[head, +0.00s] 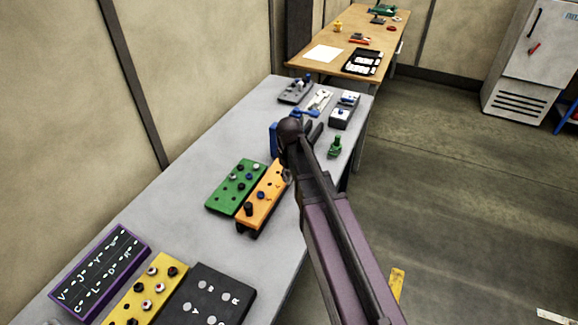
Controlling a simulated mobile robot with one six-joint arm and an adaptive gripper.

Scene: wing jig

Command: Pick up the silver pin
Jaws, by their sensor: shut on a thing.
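My arm reaches in from the lower right over the grey table, with its wrist in the middle of the head view. My gripper (287,175) is small and dark, mostly hidden by my own arm, at the right edge of the orange block (269,193). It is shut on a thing. I cannot make out the silver pin clearly; what is between the fingers is too small and covered to see.
The grey table (175,215) has a purple lettered board (140,246), a yellow block (124,312) and a black lettered board (243,297) at the near end. A green piece (335,147) and several small fixtures stand at the far end. A wooden table (300,63) stands behind.

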